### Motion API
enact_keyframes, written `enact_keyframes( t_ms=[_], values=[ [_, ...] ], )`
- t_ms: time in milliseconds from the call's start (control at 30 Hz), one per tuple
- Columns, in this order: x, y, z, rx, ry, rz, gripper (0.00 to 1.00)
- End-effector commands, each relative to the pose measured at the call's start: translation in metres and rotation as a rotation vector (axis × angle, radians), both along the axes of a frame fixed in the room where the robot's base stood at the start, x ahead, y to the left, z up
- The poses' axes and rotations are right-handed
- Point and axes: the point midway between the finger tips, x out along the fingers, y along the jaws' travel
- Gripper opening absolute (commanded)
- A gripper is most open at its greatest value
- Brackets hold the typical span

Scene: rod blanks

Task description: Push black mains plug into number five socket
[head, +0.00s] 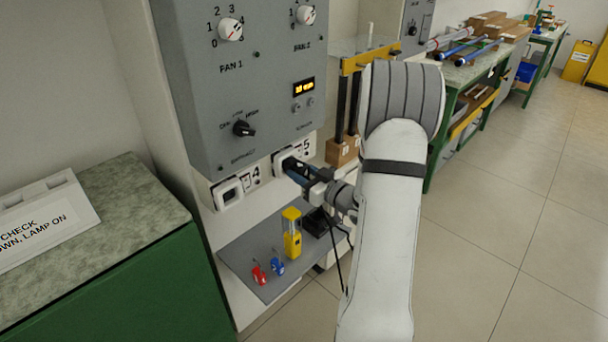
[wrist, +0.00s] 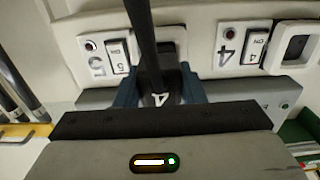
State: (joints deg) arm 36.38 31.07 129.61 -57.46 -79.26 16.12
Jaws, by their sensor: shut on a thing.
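My gripper (head: 292,168) is at the number five socket (head: 279,158) on the grey panel's lower strip. Its blue fingers are shut on the black mains plug (wrist: 158,82), which carries a white mark like a 4. The plug's black cable (wrist: 141,28) runs up across the wrist view. The plug covers much of the socket, whose pale frame (wrist: 181,40) shows around it. The plug is in line with the socket, but I cannot tell how deep its pins are. The number four socket (head: 228,193) is empty, left of five in the head view.
A grey shelf (head: 256,262) below holds a yellow tester (head: 291,234), a red item (head: 259,274) and a blue item (head: 278,266). A green cabinet (head: 120,270) stands left. A wooden block (head: 341,151) stands right of the sockets. The floor at right is clear.

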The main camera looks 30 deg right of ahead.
Motion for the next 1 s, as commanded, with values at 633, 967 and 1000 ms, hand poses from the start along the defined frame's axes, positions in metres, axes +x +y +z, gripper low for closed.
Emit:
enact_keyframes(
  t_ms=[633, 967, 1000],
  values=[
    [0.016, 0.006, 0.000, -0.001, -0.001, 0.001, 0.09],
    [0.019, 0.007, 0.000, 0.000, -0.001, 0.000, 0.47],
    [0.019, 0.007, 0.000, 0.000, -0.001, 0.000, 0.50]
  ],
)
